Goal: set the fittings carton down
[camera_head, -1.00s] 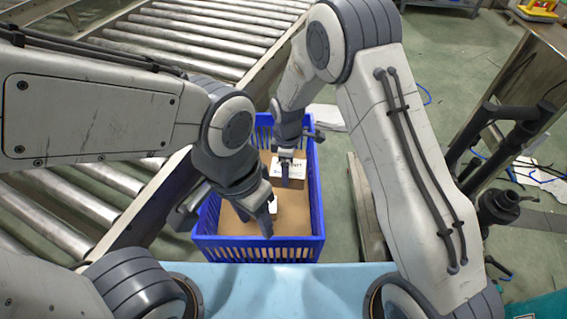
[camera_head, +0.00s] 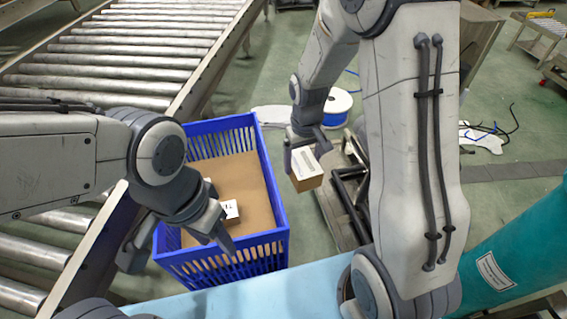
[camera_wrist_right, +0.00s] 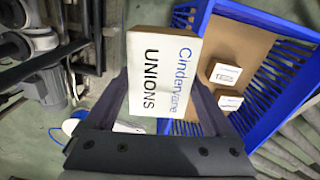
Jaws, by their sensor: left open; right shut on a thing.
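The carton (camera_head: 307,183) is a small brown box with a white top. In the right wrist view the carton (camera_wrist_right: 162,72) reads "UNIONS" under a blue brand name. My right gripper (camera_head: 306,158) is shut on it, with a finger on either side, and holds it in the air to the right of the blue crate (camera_head: 265,185). My left gripper (camera_head: 180,247) is open, over the near left part of the crate, and hides some of it. Inside the crate a small white-topped carton (camera_head: 230,211) stands on the brown floor; another (camera_wrist_right: 226,72) shows in the right wrist view.
A roller conveyor (camera_head: 130,60) runs along the left of the crate. A dark metal frame (camera_head: 350,195) stands right of the held carton, and a white spool (camera_head: 337,106) lies behind it. A teal cylinder (camera_head: 515,265) is at lower right.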

